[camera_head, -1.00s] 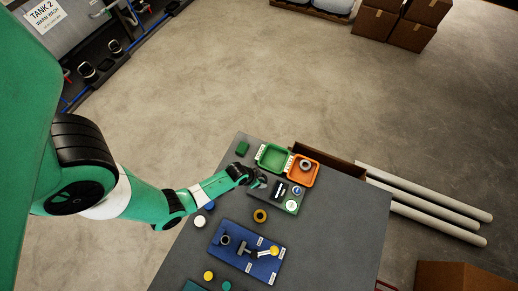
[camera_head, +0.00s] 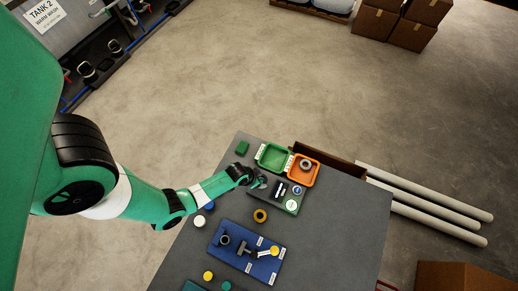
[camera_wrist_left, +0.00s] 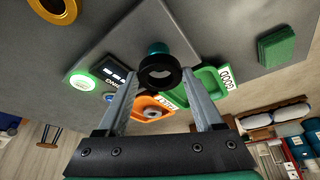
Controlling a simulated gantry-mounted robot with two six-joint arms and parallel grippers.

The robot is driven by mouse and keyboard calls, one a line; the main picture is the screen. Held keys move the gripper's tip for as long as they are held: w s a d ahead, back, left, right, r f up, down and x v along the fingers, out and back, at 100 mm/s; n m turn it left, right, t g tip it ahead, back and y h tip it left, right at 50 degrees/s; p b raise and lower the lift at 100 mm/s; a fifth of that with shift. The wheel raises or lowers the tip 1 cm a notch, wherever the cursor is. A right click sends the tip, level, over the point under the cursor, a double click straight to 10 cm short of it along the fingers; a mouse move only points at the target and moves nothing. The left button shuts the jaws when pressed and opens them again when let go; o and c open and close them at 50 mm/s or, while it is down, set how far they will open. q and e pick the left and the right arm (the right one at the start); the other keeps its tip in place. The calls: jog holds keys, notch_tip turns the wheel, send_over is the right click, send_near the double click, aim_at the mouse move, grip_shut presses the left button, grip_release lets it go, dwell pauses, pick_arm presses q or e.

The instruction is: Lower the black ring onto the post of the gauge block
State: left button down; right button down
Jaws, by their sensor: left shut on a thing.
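My left gripper (camera_head: 258,181) is shut on the black ring (camera_wrist_left: 160,72), which sits between its two fingertips in the left wrist view. The gauge block (camera_head: 265,196) is a dark grey block with a small display and a round lit green-and-white face, near the table's far left edge. A teal post (camera_wrist_left: 157,47) shows just behind the ring in the left wrist view; its lower part is hidden by the ring. I cannot tell whether the ring is around the post or only in front of it. My right gripper is not in view.
A green bin (camera_head: 261,160) labelled GOOD and an orange bin (camera_head: 317,170) holding a grey ring stand beside the block. A green block (camera_head: 242,147), an amber ring (camera_head: 260,215) and a blue board (camera_head: 222,256) with parts are nearby. The table's right side (camera_head: 340,230) is clear.

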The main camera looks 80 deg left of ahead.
pick_arm(q)
jog(key=shift+f+b, duration=1.45)
jog(key=shift+f, duration=0.25)
dwell(0.6)
grip_release()
jog(key=shift+r, duration=0.1)
notch_tip(320, 180, up, 8)
jog(key=p, duration=0.8)
dwell(0.5)
